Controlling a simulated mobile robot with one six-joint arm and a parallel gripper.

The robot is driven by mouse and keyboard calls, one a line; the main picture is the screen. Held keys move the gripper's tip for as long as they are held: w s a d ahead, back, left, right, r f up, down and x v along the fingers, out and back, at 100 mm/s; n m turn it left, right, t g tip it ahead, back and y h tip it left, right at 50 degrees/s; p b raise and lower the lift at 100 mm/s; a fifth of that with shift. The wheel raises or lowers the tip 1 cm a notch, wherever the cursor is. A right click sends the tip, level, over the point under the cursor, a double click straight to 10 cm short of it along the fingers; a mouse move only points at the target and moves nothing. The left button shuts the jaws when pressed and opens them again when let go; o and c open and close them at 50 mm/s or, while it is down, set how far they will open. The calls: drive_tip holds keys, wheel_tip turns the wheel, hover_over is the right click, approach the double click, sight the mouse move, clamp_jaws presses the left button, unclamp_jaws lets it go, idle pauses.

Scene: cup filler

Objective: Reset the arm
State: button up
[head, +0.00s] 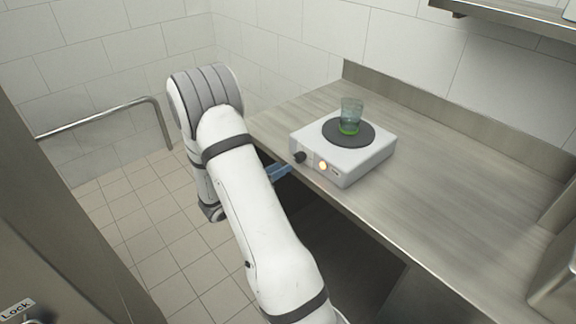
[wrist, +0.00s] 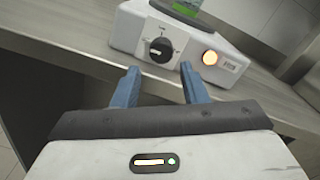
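My gripper (wrist: 160,72) is open in the wrist view, its two blue fingers apart with nothing between them. It points at the black knob (wrist: 158,49) of the white hot plate (wrist: 125,30) and is a little short of it. In the head view my gripper (head: 282,170) is partly hidden behind my white arm, at the counter's front edge. The hot plate (head: 366,165) stands on the counter with its orange light lit. A clear cup (head: 351,112) with green at its bottom stands upright on the black round plate.
The steel counter (head: 450,205) is bare to the right of the hot plate. A shelf (head: 510,22) hangs at the upper right. A metal rail (head: 95,117) runs along the left wall, above open tiled floor (head: 150,220).

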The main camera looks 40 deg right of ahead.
drive_tip(key=shift+a, duration=0.4)
drive_tip(key=s+a+r+m+g+y, duration=0.3)
drive_tip(key=s+r+m+y, duration=0.1)
drive_tip(key=s+m, duration=0.25)
drive_tip(key=s+a+r+m+g+y, duration=0.2)
drive_tip(key=s+a+r+m+y, duration=0.15)
drive_tip(key=s+m, duration=0.3)
drive_tip(key=s+a+r+m+t+y, duration=0.3)
drive_tip(key=a+m+y, duration=0.2)
drive_tip(key=a, duration=0.3)
drive_tip(key=s+a+r+m+t+y, duration=0.2)
drive_tip(key=s+a+m+t+y, duration=0.1)
drive_tip(key=a+m+y, duration=0.2)
drive_tip(key=a+m, duration=0.1)
drive_tip(key=a, duration=0.1)
drive_tip(key=shift+s+a+r, duration=0.2)
drive_tip(key=shift+a+r, duration=0.2)
drive_tip(key=shift+y, duration=0.25)
